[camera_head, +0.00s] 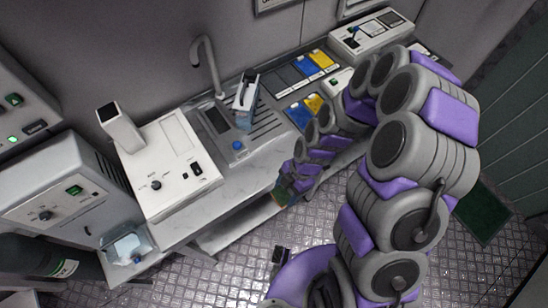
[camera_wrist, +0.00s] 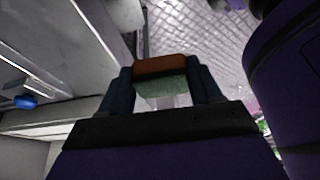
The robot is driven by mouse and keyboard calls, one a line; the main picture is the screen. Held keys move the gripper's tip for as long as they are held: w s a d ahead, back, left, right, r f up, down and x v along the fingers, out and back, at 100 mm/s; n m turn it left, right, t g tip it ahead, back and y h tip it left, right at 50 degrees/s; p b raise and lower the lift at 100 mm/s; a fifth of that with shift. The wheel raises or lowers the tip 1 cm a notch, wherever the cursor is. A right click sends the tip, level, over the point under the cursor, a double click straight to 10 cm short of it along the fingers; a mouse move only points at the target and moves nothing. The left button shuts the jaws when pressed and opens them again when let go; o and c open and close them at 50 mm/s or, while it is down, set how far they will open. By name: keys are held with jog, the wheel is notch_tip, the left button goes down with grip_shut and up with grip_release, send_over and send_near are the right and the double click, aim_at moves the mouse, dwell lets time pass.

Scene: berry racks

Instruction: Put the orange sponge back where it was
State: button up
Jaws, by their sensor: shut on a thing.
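The orange sponge (camera_wrist: 160,66), with a green layer under its orange one, is held between the two dark fingers of my gripper (camera_wrist: 164,90) in the wrist view. The fingers press on its two sides. In the head view my gripper (camera_head: 283,191) hangs low in front of the counter edge, with a small piece of the sponge (camera_head: 278,197) showing at its tip. Most of the sponge is hidden there by the gripper.
The counter (camera_head: 190,208) carries a white device (camera_head: 165,165), a sink unit with a tap (camera_head: 205,65), and blue and yellow panels (camera_head: 305,66). A lower shelf (camera_head: 235,232) runs under the counter. Metal tread floor (camera_head: 215,285) lies in front. A green mat (camera_head: 483,213) is at right.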

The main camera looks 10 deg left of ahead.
jog(key=w+a, duration=0.1)
jog(key=w, duration=0.6)
jog(key=b, duration=0.2)
send_over(277, 162)
jog(key=shift+w+d+f, duration=0.1)
jog(key=shift+d+f, duration=0.05)
jog(key=shift+f, duration=0.6)
jog(key=shift+w, duration=0.3)
jog(key=shift+w+d, duration=0.1)
jog(key=shift+w, duration=0.1)
jog(key=shift+d, duration=0.25)
jog(key=shift+d+f, duration=0.15)
jog(key=shift+f, duration=0.15)
notch_tip(277, 162, down, 2)
jog(key=shift+f, duration=0.15)
jog(key=shift+a+f, duration=0.25)
jog(key=shift+a, duration=0.2)
jog(key=o, duration=0.7)
jog(key=shift+a, duration=0.15)
jog(key=o, duration=0.3)
jog(key=shift+d, duration=0.25)
jog(key=shift+d+r, duration=0.1)
jog(key=shift+d, duration=0.1)
